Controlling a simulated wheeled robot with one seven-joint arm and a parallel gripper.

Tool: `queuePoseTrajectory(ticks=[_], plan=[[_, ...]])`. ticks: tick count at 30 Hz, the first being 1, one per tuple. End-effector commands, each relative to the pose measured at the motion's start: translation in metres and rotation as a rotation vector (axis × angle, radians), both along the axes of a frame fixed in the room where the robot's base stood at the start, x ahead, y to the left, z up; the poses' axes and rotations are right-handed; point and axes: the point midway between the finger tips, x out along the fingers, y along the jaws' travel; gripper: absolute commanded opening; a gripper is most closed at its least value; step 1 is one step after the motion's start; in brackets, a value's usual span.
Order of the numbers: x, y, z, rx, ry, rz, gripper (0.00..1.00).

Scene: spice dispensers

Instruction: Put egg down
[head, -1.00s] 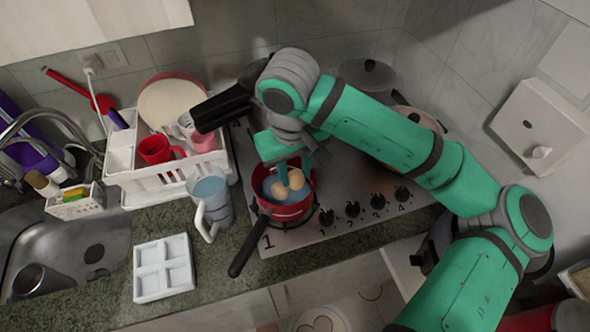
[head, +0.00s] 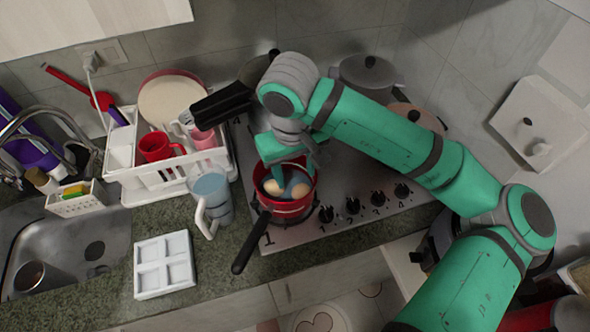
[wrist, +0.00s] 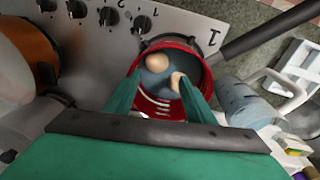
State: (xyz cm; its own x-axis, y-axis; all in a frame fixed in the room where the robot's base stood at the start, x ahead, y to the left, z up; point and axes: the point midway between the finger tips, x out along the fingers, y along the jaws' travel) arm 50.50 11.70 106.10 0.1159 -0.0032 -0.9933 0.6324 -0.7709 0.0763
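A red pot (head: 287,209) with a black handle stands on the hob and holds bluish water. Two pale brown eggs are inside: the left egg (head: 273,187) and the right egg (head: 300,189). In the wrist view one egg (wrist: 158,47) lies beyond my fingertips. The other egg (wrist: 176,80) is close to the right fingertip; I cannot tell whether they touch. My gripper (head: 283,172) reaches down into the pot. In the wrist view its two green fingers (wrist: 160,80) are spread apart with no egg clamped between them.
A blue mug (head: 212,195) stands left of the pot. A white divided tray (head: 164,265) lies on the counter in front. A white dish rack (head: 165,175) with cups and plates is behind left. Lidded pots (head: 367,75) occupy the hob's back right.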

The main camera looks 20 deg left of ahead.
Motion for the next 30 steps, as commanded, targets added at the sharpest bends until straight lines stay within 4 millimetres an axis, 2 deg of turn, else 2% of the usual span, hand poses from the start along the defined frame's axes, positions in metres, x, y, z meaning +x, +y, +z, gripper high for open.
queuePoseTrajectory(ticks=[4, 8, 15, 21, 30], plan=[[0.0, 0.0, 0.002, 0.0, 0.0, 0.0, 0.5], [0.0, 0.001, 0.013, 0.003, 0.0, 0.001, 0.5], [-0.004, 0.0, 0.053, -0.001, -0.002, 0.0, 0.5], [-0.007, 0.0, 0.078, -0.002, -0.001, 0.0, 0.5], [-0.009, 0.0, 0.087, 0.0, 0.0, 0.0, 0.5]])
